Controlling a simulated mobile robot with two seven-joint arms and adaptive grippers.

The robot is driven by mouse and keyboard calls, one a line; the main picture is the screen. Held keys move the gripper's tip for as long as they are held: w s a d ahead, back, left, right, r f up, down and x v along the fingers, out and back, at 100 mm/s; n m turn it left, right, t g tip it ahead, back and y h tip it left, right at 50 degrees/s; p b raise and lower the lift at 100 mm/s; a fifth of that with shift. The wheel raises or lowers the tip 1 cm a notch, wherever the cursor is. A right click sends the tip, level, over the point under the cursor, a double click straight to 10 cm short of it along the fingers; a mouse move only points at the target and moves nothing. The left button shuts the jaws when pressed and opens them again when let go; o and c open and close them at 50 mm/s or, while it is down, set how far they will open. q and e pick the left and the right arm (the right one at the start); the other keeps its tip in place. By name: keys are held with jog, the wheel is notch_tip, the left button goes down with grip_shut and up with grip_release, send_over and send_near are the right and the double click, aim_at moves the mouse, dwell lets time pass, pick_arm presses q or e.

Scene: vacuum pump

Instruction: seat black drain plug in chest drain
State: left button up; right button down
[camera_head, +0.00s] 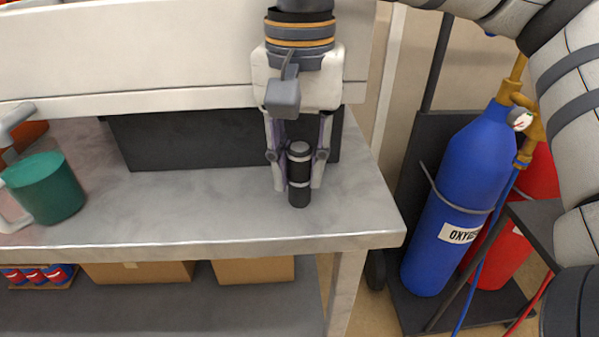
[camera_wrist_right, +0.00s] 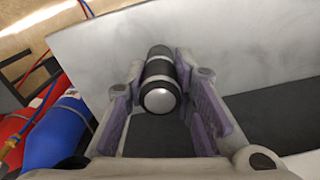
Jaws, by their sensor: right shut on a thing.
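My right gripper (camera_head: 298,184) comes down from the top over the front right of the grey bench. It is shut on a black cylinder with pale bands and a silver-grey rounded end, which I take to be the drain plug (camera_head: 299,172). The plug is roughly upright between the fingers. In the right wrist view the plug (camera_wrist_right: 161,80) sits between the purple-lined fingers, rounded end toward the camera. I cannot tell whether its lower end touches the bench. A large white body, perhaps the chest (camera_head: 130,55), fills the upper left. No drain opening shows.
The grey bench (camera_head: 180,215) is clear between the plug and a green cylindrical thing (camera_head: 45,188) at left. A dark panel (camera_head: 180,140) stands behind the gripper. A blue oxygen cylinder (camera_head: 455,200) and a red cylinder (camera_head: 503,257) stand right of the bench.

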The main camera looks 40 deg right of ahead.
aim_at(303, 149)
jog(key=r, duration=0.3)
jog(key=r+p, duration=0.1)
jog(key=shift+s+r, duration=0.3)
pick_arm(q)
jog(key=w+r+t+p, duration=0.2)
jog(key=w+r+p, duration=0.1)
jog(key=w+r, duration=0.3)
jog(key=shift+t+p, duration=0.3)
jog(key=shift+p, duration=0.1)
pick_arm(e)
jog(key=s+d+r, duration=0.1)
jog(key=s+r, duration=0.7)
jog(key=s, duration=0.5)
jog(key=shift+s+r, duration=0.2)
